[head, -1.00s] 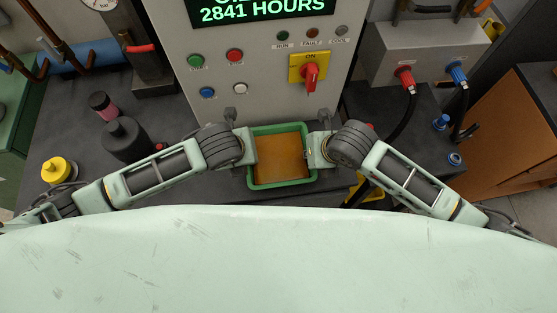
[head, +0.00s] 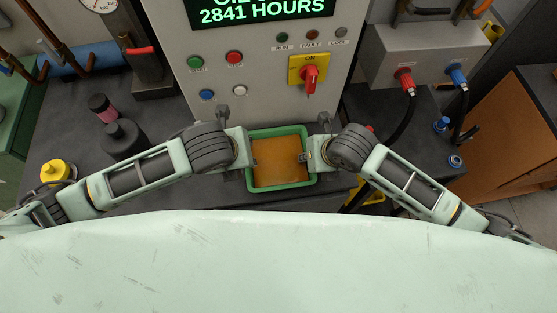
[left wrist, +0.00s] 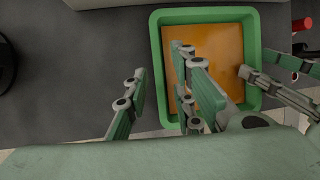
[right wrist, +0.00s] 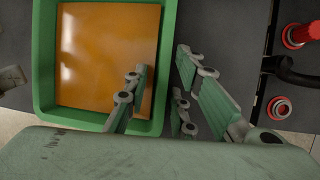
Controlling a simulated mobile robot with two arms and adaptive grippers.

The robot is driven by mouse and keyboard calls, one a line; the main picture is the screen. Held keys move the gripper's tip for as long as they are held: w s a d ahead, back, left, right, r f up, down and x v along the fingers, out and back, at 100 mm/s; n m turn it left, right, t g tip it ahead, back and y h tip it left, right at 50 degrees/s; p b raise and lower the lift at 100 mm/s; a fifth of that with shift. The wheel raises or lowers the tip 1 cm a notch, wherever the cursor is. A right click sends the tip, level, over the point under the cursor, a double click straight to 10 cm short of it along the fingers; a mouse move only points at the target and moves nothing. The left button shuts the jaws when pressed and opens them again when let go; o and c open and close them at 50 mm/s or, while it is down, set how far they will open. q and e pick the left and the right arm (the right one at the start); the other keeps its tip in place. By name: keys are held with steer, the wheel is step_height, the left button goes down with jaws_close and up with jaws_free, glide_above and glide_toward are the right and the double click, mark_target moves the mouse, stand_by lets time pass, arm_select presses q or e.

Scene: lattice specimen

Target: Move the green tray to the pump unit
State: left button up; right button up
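The green tray (head: 310,180) sits on the dark worktop in front of the grey cabinet, with a glossy orange-brown surface inside. My left gripper (head: 238,150) is at its left wall and my right gripper (head: 310,152) at its right wall. In the left wrist view my left gripper (left wrist: 160,65) is open, one finger outside the tray and one over its inside. In the right wrist view my right gripper (right wrist: 162,65) is open, likewise with one finger on each side of the wall. No label shows which machine is the pump unit.
The grey control cabinet (head: 262,65) stands close behind the tray. A grey box with red and blue couplings (head: 425,50) is at the right. Dark bottles (head: 122,138) and a yellow-capped container (head: 57,170) stand at the left. A brown cabinet (head: 515,130) is far right.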

arm_select(q)
steer(key=v, duration=0.6)
arm_select(e)
steer(key=v, duration=1.2)
arm_select(q)
steer(key=shift+s, duration=0.15)
arm_select(e)
steer(key=shift+s+d+f, duration=0.1)
